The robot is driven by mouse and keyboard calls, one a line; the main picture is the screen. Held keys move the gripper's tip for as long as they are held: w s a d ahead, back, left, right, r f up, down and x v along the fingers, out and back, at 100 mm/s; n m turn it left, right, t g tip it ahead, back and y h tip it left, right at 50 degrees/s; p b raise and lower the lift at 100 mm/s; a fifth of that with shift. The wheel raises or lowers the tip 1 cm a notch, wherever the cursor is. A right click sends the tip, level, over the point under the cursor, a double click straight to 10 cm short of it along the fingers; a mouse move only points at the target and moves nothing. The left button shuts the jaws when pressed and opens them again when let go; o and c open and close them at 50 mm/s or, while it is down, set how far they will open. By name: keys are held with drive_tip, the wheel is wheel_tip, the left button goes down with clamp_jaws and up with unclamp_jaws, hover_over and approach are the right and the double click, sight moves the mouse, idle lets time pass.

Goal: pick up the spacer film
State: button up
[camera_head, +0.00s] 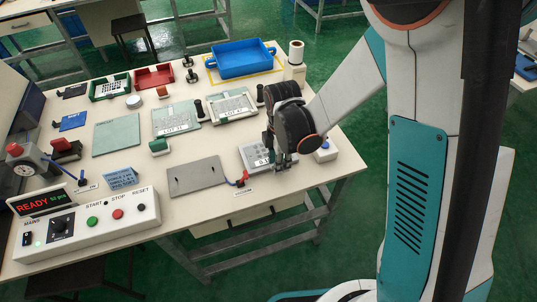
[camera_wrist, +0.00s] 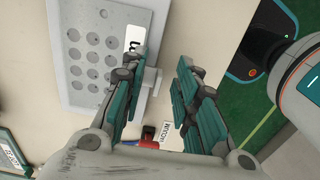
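The likely spacer film, a light grey sheet with rows of round holes (camera_wrist: 92,48), lies flat on a pale plate or stand at the upper left of the wrist view. It has a white label (camera_wrist: 136,38) and a small pale tab (camera_wrist: 152,78) at its right edge. In the head view, this grey piece (camera_head: 255,154) is at the table's front right, partly hidden by my gripper (camera_head: 280,165). My gripper also shows in the wrist view (camera_wrist: 158,68). Its teal fingers are apart, with the tab's end in the gap, near the left finger. I cannot tell the height between them.
A grey plate (camera_head: 197,176) and a red-and-blue fitting (camera_head: 240,180) are left of my gripper. A white button box (camera_head: 326,151) stands close to its right. The control panel (camera_head: 88,226) is at front left; a blue tray (camera_head: 240,59) is at the back.

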clamp_jaws()
